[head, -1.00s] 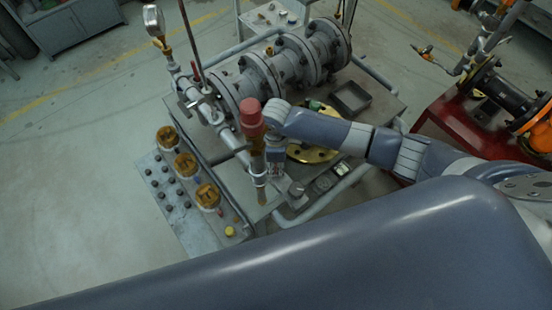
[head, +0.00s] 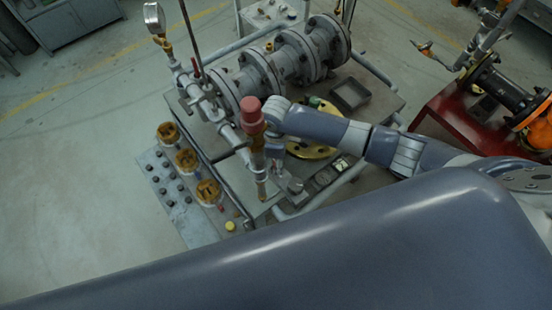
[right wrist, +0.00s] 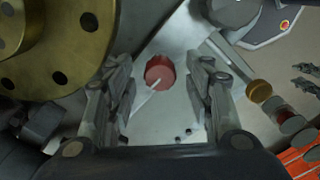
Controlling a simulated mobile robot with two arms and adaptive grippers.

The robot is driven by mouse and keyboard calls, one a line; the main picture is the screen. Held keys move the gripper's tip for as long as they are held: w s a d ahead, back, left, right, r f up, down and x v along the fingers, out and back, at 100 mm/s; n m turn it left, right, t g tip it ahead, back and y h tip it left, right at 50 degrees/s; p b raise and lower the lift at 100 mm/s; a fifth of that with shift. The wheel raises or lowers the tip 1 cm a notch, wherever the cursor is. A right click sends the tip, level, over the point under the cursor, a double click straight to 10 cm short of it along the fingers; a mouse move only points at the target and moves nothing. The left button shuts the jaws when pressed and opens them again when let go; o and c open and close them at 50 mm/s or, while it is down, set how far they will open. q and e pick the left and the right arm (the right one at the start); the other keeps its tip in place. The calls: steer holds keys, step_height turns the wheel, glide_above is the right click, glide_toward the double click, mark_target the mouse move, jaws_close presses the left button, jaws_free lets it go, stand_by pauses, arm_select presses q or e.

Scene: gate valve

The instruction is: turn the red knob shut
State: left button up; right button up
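In the right wrist view the red knob (right wrist: 160,72) is round, with a thin pale bar across its lower left, over a flat grey plate. My right gripper (right wrist: 163,68) is open, with one finger on each side of the knob and a visible gap on both sides. I cannot tell the height between fingertips and knob. In the head view my right arm reaches in from the right, its gripper (head: 275,158) pointing down and partly hidden. A red-capped post (head: 252,112) stands just left of my wrist; I cannot tell whether it belongs to the knob. My left gripper is out of view.
A brass flange (head: 312,148) lies close to the right of my gripper. Grey flanged pipework (head: 285,65) stands behind. A panel with amber round fittings (head: 187,160) is to the left. A red stand (head: 455,118) is at the right. Open floor lies left.

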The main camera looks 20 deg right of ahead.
steer(key=shift+r, duration=0.2)
step_height(320, 180, up, 12)
steer(key=shift+f, duration=0.15)
stand_by(0.8)
